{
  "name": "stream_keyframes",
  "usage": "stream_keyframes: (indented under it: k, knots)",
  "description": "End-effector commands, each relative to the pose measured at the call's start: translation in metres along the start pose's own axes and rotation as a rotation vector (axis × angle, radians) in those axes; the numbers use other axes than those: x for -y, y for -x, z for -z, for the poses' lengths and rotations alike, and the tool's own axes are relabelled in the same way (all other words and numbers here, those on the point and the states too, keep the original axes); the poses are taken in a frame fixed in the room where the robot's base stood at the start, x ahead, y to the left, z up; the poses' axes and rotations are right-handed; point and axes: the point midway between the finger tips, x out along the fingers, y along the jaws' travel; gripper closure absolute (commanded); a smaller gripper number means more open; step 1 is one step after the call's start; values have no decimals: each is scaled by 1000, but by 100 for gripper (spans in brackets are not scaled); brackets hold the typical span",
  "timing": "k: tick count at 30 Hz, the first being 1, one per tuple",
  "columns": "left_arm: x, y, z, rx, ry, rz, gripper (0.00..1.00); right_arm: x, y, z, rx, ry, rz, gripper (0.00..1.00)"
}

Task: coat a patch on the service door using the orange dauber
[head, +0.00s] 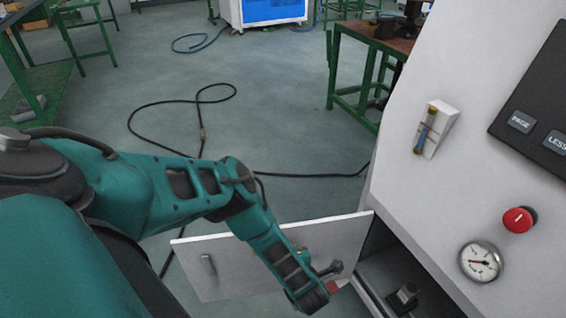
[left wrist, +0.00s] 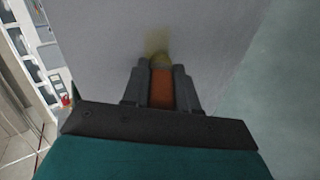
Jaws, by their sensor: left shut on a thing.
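My left gripper (left wrist: 161,72) is shut on the orange dauber (left wrist: 161,90) in the left wrist view. The dauber's yellowish tip points at the pale service door (left wrist: 95,50) and appears to meet it. A faint yellow-olive smear (left wrist: 157,43) shows on the door around and beyond the tip. In the head view the door (head: 235,272) stands swung open, and my left forearm reaches across it. The fingers and dauber cannot be made out there. My right gripper is out of view.
The pale generator cabinet (head: 455,200) stands at the right, with a red knob (head: 518,220), a gauge (head: 480,262) and a small tube holder (head: 436,129). Its opening is beside the door. A black cable (head: 185,102) lies on the floor. Green-framed tables stand farther back.

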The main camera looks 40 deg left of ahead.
Motion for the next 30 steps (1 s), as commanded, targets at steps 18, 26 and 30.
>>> stream_keyframes:
  k: [18,26,30]
  knots:
    - [-7,0,-40,-1,4,-10,100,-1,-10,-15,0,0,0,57]
    - [-8,2,-42,-2,3,-9,100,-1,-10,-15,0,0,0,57]
    - [-5,5,-42,-1,2,-7,100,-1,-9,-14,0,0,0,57]
